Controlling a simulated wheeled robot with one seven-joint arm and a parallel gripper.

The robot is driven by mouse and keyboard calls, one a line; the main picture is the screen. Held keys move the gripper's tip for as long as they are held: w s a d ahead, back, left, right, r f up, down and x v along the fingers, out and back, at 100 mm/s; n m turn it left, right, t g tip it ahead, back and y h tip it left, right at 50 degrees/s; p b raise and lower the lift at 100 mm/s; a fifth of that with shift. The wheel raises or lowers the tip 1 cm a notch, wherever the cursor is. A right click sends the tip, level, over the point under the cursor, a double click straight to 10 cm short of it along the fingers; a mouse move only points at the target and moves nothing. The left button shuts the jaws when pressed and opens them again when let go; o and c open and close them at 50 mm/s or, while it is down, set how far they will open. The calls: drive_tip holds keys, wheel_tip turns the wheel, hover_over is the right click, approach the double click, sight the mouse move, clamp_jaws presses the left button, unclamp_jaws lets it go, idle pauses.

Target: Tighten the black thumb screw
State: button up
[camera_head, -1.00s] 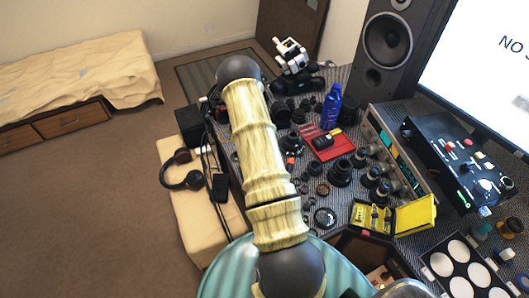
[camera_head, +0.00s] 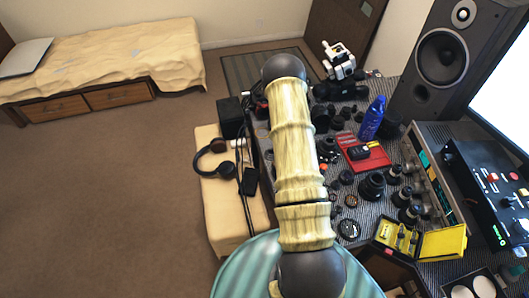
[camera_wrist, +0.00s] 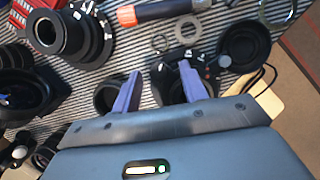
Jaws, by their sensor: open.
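My gripper (camera_wrist: 160,76) shows in the wrist view with its two purple fingers apart and nothing held between them. Just beyond the fingertips is a dark device (camera_wrist: 172,82) with a small red dot, partly hidden by the right finger. A small round dark knob (camera_wrist: 224,61) sits at its right side; I cannot tell whether it is the black thumb screw. No thumb screw is clear in the head view, where my arm hides the gripper and part of the table.
In the wrist view, black lens parts (camera_wrist: 62,36), an orange-tipped tool (camera_wrist: 150,11) and a metal ring (camera_wrist: 187,28) lie on the striped mat. The head view shows a blue bottle (camera_head: 371,118), a red case (camera_head: 365,152), a yellow case (camera_head: 440,243), a speaker (camera_head: 440,58) and headphones (camera_head: 213,160).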

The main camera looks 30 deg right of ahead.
drive_tip(key=n+p, duration=0.1)
drive_tip(key=n+t, duration=0.1)
drive_tip(key=n, duration=0.1)
drive_tip(key=n+h+p, duration=0.1)
drive_tip(key=n, duration=0.1)
drive_tip(key=shift+s+a+r+t+p, duration=0.1)
drive_tip(key=shift+s+r+t+p, duration=0.15)
drive_tip(key=shift+t+p, duration=0.1)
drive_tip(key=n, duration=0.2)
drive_tip(key=n+t, duration=0.1)
drive_tip(key=n+t+h, duration=0.1)
drive_tip(key=n, duration=0.1)
drive_tip(key=shift+s+f+n+p, duration=0.2)
drive_tip(key=shift+f+n+p, duration=0.1)
drive_tip(key=shift+p, duration=0.1)
drive_tip(key=b+v, duration=0.3)
drive_tip(key=v, duration=1.5)
drive_tip(key=s+a+r+m+t+y+b, duration=0.1)
drive_tip(key=s+a+r+m+b, duration=0.1)
drive_tip(key=a+m, duration=0.4)
drive_tip(key=s+a+r+m+t+y+b, duration=0.1)
drive_tip(key=s+a+m, duration=0.3)
drive_tip(key=a, duration=0.5)
drive_tip(key=r+m+y+b, duration=0.1)
drive_tip(key=m, duration=0.1)
drive_tip(key=shift+s+a+r+m+b, duration=0.2)
drive_tip(key=shift+s+r+m+b, duration=0.1)
drive_tip(key=shift+s+r, duration=0.1)
drive_tip(key=shift+w+d, duration=0.1)
